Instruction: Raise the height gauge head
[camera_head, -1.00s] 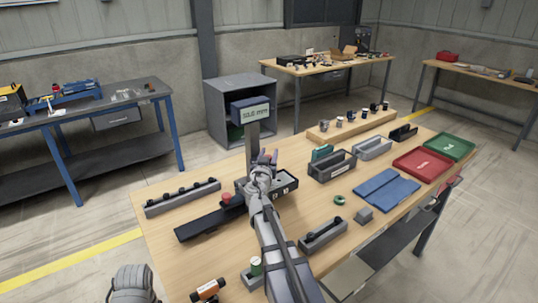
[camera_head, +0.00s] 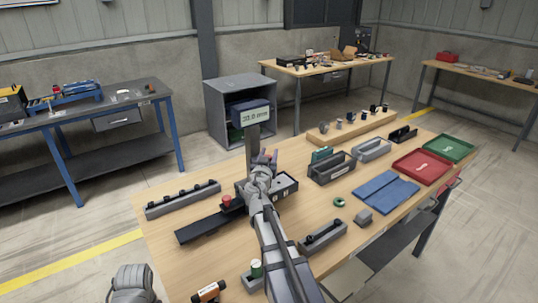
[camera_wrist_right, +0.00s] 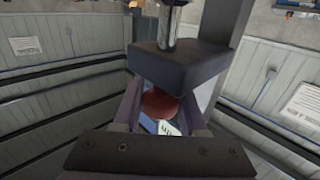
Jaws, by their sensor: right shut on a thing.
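The height gauge has an upright grey column (camera_head: 253,138) with a display box (camera_head: 250,112) on top, its small text showing mm. My right gripper (camera_head: 268,157) is in front of the column, partly hiding the gauge's middle. In the right wrist view the right gripper (camera_wrist_right: 160,118) is shut on a red knob (camera_wrist_right: 160,103) just below a dark grey head block (camera_wrist_right: 177,68). A bright metal rod (camera_wrist_right: 168,22) rises from the block. My left gripper is out of view.
A dark bar (camera_head: 205,225) with a red button (camera_head: 226,201) lies left of my right gripper. A grey rack (camera_head: 182,198) stands farther left. Caddies, a blue cloth (camera_head: 386,190), a red tray (camera_head: 421,166) and a green tray (camera_head: 450,147) are on the right.

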